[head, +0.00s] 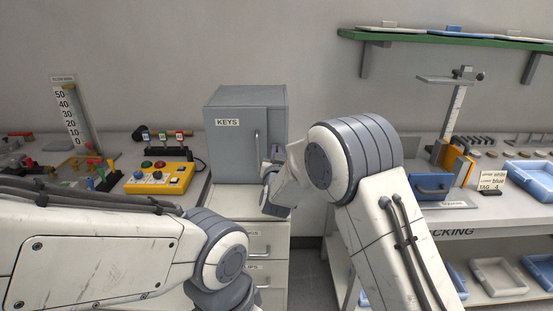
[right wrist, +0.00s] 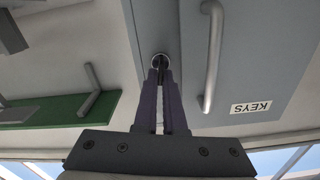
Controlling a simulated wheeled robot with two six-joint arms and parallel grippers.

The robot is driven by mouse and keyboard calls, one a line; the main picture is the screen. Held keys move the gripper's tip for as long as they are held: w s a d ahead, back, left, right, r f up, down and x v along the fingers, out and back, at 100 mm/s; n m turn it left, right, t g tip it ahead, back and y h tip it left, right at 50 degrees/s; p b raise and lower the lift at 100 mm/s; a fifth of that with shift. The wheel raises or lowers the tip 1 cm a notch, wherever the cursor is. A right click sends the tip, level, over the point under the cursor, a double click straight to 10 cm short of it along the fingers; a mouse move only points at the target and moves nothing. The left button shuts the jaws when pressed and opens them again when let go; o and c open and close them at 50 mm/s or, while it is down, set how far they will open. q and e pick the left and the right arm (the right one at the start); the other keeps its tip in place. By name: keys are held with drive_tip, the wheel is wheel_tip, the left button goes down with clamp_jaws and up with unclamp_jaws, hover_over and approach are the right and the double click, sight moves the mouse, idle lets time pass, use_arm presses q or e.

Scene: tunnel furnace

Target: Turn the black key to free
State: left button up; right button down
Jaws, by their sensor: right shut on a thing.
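The grey key cabinet (head: 232,155) stands in the middle of the head view, labelled KEYS, with its door looking shut. In the right wrist view, which shows the cabinet upside down, a round lock (right wrist: 161,59) sits on the strip beside the door handle (right wrist: 213,55). My right gripper (right wrist: 161,92) is shut on the black key (right wrist: 163,74), whose far end is at the lock. The key's turn position cannot be read. In the head view my right gripper (head: 276,158) is at the cabinet's right edge, partly hidden by my arm. My left gripper is out of view.
A yellow button box (head: 160,178) and a ruler stand (head: 72,115) are on the left bench. Drawers (head: 268,240) are below the cabinet. The right bench holds blue trays (head: 530,178) and a measuring stand (head: 455,110), under a green shelf (head: 440,38).

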drive_tip(key=shift+d+f+m+b, duration=0.15)
drive_tip(key=shift+f+m+b, duration=0.05)
drive_tip(key=shift+m+b, duration=2.7)
drive_tip(key=shift+d+f+m+b, duration=0.2)
drive_tip(key=shift+m+b, duration=2.1)
drive_tip(key=shift+b, duration=1.2)
drive_tip(key=shift+d+f+m+b, duration=0.1)
drive_tip(key=shift+f+m+b, duration=0.1)
drive_tip(key=shift+m+b, duration=2.7)
drive_tip(key=shift+b, duration=0.35)
drive_tip(key=c, duration=1)
unclamp_jaws()
drive_tip(key=shift+r, duration=0.1)
